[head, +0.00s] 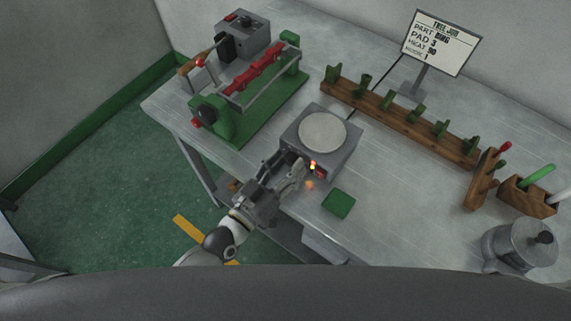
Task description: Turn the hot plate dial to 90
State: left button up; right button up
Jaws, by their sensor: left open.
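The hot plate (292,134) is a grey box with a round pale disc (323,132) on top. It stands near the front edge of the table. A small orange light (313,163) glows on its front side, with a red part (321,172) beside it. My left gripper (294,165) is open at the front face of the hot plate, just left of the light. The fingers hide part of that face. I cannot make out the dial or its setting, nor whether the fingers touch it. My right gripper is not in view.
A green pad (338,203) lies right of the hot plate. A green machine (262,113) stands to the left. A wooden rack (401,120) and a sign (442,43) are behind. A lidded pot (520,244) and wooden holders (527,197) stand at right.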

pick_arm(q)
jog(key=v, duration=1.2)
jog(key=s+a+f+g+y, duration=0.1)
jog(key=a+f+g+y, duration=0.4)
jog(key=f, duration=1)
jog(key=s+a+f+g+y, duration=0.15)
jog(key=a+f, duration=0.55)
jog(key=f, duration=0.9)
jog(key=s+a+f+g+y, duration=0.2)
jog(key=s+f+g, duration=0.1)
jog(key=s+f, duration=0.4)
jog(key=s+a+f+n+g+y, duration=0.1)
jog(key=s+f+g, duration=0.3)
jog(key=s+f, duration=0.4)
jog(key=s+a+y, duration=0.1)
jog(key=s, duration=0.5)
jog(key=shift+a, duration=0.2)
